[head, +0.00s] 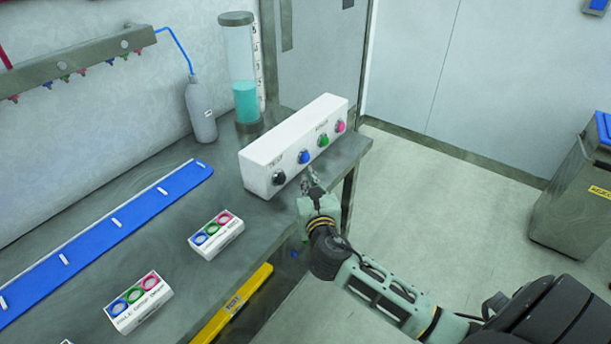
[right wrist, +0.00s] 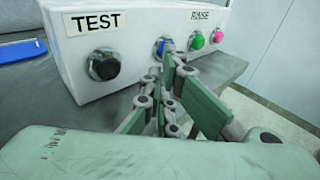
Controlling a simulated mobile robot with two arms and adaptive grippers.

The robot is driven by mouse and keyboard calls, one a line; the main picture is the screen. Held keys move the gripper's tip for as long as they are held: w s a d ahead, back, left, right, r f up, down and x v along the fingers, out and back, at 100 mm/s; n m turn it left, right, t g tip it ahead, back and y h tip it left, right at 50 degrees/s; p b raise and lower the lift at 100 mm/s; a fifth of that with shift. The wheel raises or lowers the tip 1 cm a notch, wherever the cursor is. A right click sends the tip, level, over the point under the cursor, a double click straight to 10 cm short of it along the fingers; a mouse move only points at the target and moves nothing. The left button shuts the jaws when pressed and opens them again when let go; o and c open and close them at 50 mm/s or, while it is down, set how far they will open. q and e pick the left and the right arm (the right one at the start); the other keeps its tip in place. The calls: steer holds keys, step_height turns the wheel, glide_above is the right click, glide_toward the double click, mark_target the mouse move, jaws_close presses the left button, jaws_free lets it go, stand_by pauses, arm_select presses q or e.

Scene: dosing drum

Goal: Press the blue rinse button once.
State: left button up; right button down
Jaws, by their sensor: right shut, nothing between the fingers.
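The white button box (head: 262,160) stands on the grey bench. Its front carries a black button (head: 279,178), the blue button (head: 304,157), a green button (head: 323,141) and a pink button (head: 341,126). My right gripper (head: 311,181) is shut and empty, just in front of the box near the blue button. In the right wrist view the fingertips (right wrist: 174,62) partly cover the blue button (right wrist: 161,47). I cannot tell whether they touch it. The label TEST is above the black button (right wrist: 104,66); a second label sits above the green and pink buttons. My left gripper is not in view.
A clear cylinder (head: 245,98) with teal liquid and a grey bottle (head: 200,108) stand behind the box. A bin (head: 575,195) stands far right; floor between is free.

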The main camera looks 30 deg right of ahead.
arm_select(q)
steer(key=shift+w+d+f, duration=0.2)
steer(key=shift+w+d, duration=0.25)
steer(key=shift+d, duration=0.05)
arm_select(e)
steer(key=v, duration=0.5)
steer(key=shift+s+a+r, duration=0.2)
steer(key=shift+s+a, duration=0.05)
steer(key=shift+s, duration=0.05)
